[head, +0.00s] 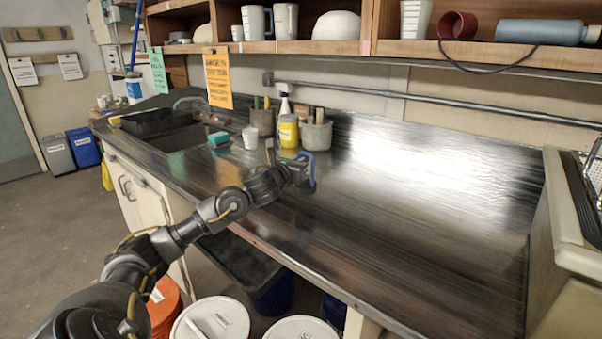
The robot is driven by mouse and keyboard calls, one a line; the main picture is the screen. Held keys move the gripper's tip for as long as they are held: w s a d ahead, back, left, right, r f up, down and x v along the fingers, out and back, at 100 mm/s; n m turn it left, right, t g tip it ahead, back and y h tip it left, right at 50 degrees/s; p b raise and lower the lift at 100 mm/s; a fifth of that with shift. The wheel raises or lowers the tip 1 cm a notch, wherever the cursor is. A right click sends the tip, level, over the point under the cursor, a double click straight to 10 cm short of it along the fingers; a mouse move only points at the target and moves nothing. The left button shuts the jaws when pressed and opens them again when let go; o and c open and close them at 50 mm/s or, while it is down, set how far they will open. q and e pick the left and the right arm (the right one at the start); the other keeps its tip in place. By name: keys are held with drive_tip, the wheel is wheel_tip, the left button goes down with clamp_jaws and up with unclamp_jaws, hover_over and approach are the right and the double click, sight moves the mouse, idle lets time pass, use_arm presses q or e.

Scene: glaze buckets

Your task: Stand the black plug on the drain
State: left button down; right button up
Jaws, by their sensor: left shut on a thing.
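My left arm reaches over the dark metal counter, and its gripper (307,174) is in front of the grey pots. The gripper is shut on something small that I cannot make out. A curved blue shape shows at the gripper's end, and I cannot tell whether it is part of the gripper. I cannot pick out the black plug for certain. The dark sink (182,138) is at the counter's left end, to the left of the gripper and apart from it. Its drain is hidden from this angle. My right gripper is not in view.
A yellow-labelled jar (288,131), a grey tool pot (316,135), a white cup (250,138) and a teal sponge (219,138) stand near the sink. The counter's right side (430,200) is clear. Lidded buckets (212,320) are on the floor below.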

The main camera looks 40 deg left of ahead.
use_arm(q)
drive_tip(key=s+d+r, duration=0.6)
drive_tip(key=s+r, duration=0.2)
drive_tip(key=s, duration=0.2)
drive_tip(key=shift+s+d+p, duration=0.15)
drive_tip(key=shift+d+p, duration=0.05)
drive_tip(key=shift+p, duration=0.2)
